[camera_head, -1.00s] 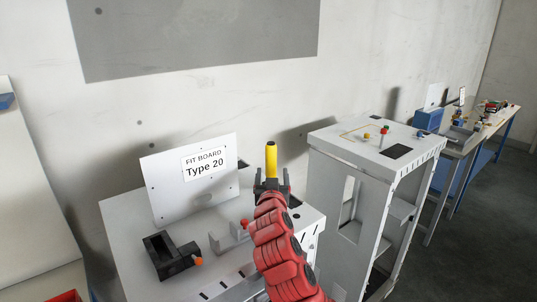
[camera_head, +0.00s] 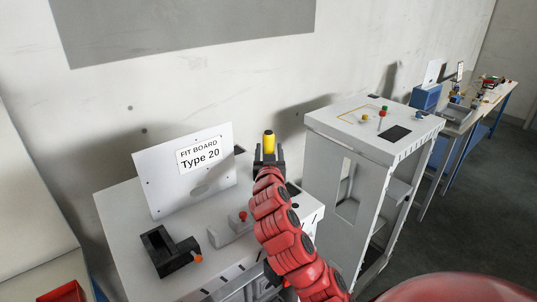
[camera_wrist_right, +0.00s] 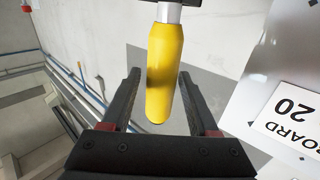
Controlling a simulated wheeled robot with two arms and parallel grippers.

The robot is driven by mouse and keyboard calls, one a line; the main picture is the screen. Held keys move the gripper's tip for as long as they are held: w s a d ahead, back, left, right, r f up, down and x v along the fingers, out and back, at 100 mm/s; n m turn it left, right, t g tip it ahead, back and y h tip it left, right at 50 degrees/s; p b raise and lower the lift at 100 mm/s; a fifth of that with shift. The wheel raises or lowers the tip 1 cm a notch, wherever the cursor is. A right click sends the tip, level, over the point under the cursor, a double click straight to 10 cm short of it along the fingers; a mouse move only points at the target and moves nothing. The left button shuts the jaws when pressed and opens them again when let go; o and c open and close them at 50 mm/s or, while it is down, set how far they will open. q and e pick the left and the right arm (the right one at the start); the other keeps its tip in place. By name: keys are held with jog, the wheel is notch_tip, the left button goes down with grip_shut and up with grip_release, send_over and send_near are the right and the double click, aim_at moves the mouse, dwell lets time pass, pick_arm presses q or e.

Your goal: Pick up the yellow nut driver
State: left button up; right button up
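The yellow nut driver (camera_head: 269,143) shows in the head view just beyond the tips of my right gripper (camera_head: 269,158), which hides its lower part. In the right wrist view, the nut driver's yellow handle (camera_wrist_right: 165,75) lies between the two black fingers of my right gripper (camera_wrist_right: 160,88). The fingers are apart, with a visible gap on the left side of the handle. A silver shank (camera_wrist_right: 169,13) shows at the handle's far end, near a dark part at the top edge. My left gripper is not in view.
A white board marked "Type 20" (camera_head: 160,185) stands on the white bench (camera_head: 125,225), left of my right gripper. A black holder (camera_head: 165,250) sits in front of it. A white stand (camera_head: 350,125) with small coloured parts is to the right. The wall is behind.

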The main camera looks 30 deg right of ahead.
jog(key=shift+c, duration=1.1)
jog(key=shift+w+d+f, duration=0.15)
jog(key=shift+w+f, duration=0.15)
jog(key=shift+w, duration=0.05)
jog(key=c, duration=0.5)
grip_shut()
jog(key=shift+s, duration=0.15)
